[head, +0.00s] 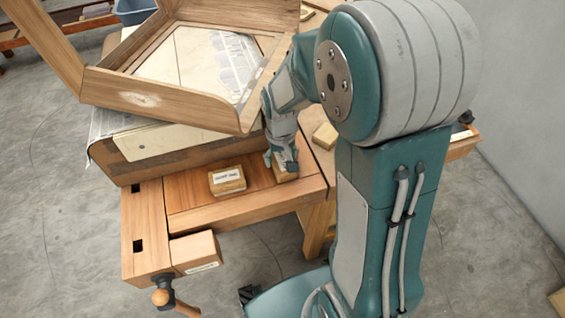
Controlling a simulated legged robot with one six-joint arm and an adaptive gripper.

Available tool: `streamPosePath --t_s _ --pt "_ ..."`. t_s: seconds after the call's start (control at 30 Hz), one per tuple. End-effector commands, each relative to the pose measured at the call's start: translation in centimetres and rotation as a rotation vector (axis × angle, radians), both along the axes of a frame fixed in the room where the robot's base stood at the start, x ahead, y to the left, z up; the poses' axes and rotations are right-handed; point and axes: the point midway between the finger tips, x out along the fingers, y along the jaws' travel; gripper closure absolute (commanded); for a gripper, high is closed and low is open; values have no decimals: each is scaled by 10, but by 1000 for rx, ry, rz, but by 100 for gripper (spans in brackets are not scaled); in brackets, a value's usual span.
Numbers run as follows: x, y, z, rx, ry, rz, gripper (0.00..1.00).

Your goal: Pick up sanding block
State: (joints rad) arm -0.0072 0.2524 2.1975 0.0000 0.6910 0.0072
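My gripper (285,164) points down over a small wooden block (286,174) on the workbench, near its right end. The gripper covers much of this block, and I cannot tell whether its fingers are closed on it or only around or above it. A second small wooden block (227,182) with a white label on top sits to the left, apart from the gripper. The label is too small to read surely, so I cannot tell which of the two is the sanding block.
The wooden workbench (245,211) has a vise with a handle (161,297) at its front left corner. A large bent-wood frame (165,102) stands behind the blocks, close to my arm. Another wooden block (325,135) lies to the right. Bench surface around the labelled block is clear.

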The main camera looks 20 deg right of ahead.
Motion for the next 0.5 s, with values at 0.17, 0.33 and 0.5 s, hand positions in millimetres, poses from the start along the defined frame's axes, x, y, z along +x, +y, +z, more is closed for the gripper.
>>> streamPosePath --t_s 0.17,0.33,0.5 --pt "0 0 0 0 1 0 77" --pt "0 0 2 0 1 0 77" --pt "0 0 16 0 -2 0 77"
